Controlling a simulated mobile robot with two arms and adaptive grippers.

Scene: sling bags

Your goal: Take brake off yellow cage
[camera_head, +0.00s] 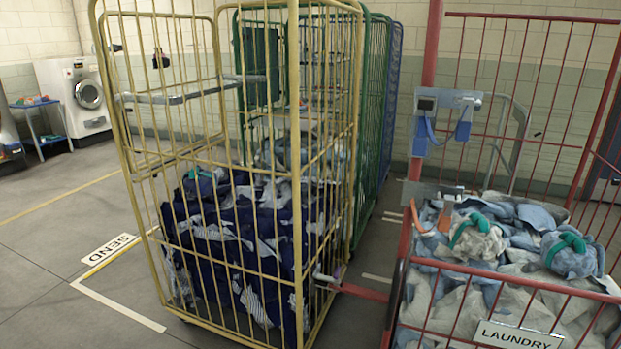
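The yellow cage (297,180) stands upright left of centre, a tall wire-bar trolley. Dark blue and white patterned bags (215,235) fill its lower part. No part that I can clearly identify as its brake shows. A small pale fitting (325,278) sits at its lower right side, and a red bar (362,291) runs from near there towards the red cage. I cannot tell what either does. The yellow cage's wheels are mostly hidden at the base. Neither of my grippers can be made out in the head view.
A red cage (398,275) with grey-blue laundry and a LAUNDRY sign (518,336) stands close on the right. Green (367,130) and blue (392,90) cages stand behind. Open floor with a SEND marking (110,249) lies left. A washing machine (80,95) stands far left.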

